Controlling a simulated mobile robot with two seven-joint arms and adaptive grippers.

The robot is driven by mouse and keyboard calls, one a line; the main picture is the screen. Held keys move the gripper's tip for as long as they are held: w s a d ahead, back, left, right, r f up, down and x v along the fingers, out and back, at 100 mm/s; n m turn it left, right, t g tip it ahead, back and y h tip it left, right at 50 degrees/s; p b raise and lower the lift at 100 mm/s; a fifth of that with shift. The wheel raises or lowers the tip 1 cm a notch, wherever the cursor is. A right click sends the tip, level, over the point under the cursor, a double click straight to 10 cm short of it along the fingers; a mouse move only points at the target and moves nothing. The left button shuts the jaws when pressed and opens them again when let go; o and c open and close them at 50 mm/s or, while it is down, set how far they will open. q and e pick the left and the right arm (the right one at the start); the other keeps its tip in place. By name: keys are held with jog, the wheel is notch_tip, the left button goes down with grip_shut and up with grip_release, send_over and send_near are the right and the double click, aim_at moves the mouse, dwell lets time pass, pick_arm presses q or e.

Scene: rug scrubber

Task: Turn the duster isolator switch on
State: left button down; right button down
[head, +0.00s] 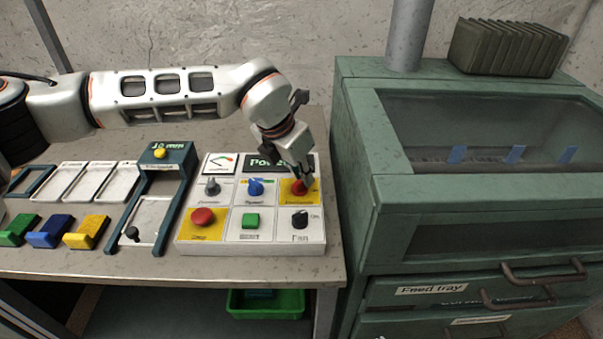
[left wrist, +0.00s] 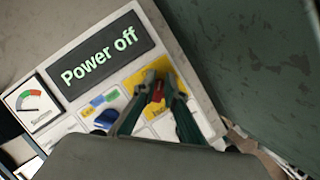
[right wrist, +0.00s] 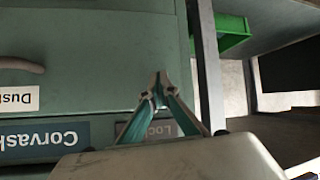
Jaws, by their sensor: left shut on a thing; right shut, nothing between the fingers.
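The isolator switch is a red knob (head: 297,188) on a yellow square at the top right of the white control panel (head: 180,245). In the left wrist view the red knob (left wrist: 158,92) sits between my left fingertips. My left gripper (head: 306,181) reaches down from above and is shut on it, partly covering it. The panel's display (left wrist: 100,55) reads "Power off" in the left wrist view. My right gripper (right wrist: 158,88) is shut and empty, in front of the green cabinet; it is outside the head view.
The panel also has a red button (head: 202,217), a blue knob (head: 255,187), a green button (head: 251,220) and a black knob (head: 300,218). The green cabinet (head: 352,150) stands close on the right. Coloured blocks and frames lie left; a green bin (head: 265,307) is below.

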pick_arm(q)
jog(key=m, duration=0.2)
jog(key=m+g, duration=0.1)
jog(key=shift+s+f+m+h, duration=0.1)
jog(key=shift+s+m+h, duration=0.1)
jog(key=shift+m+h, duration=0.2)
jog(key=m+g, duration=0.1)
jog(key=m, duration=0.1)
jog(key=m+g, duration=0.1)
jog(key=m, duration=0.2)
jog(key=shift+s+d, duration=0.15)
jog(key=shift+s, duration=0.05)
jog(key=shift+m+g, duration=0.3)
jog(key=shift+m, duration=0.1)
jog(key=c, duration=2.1)
grip_release()
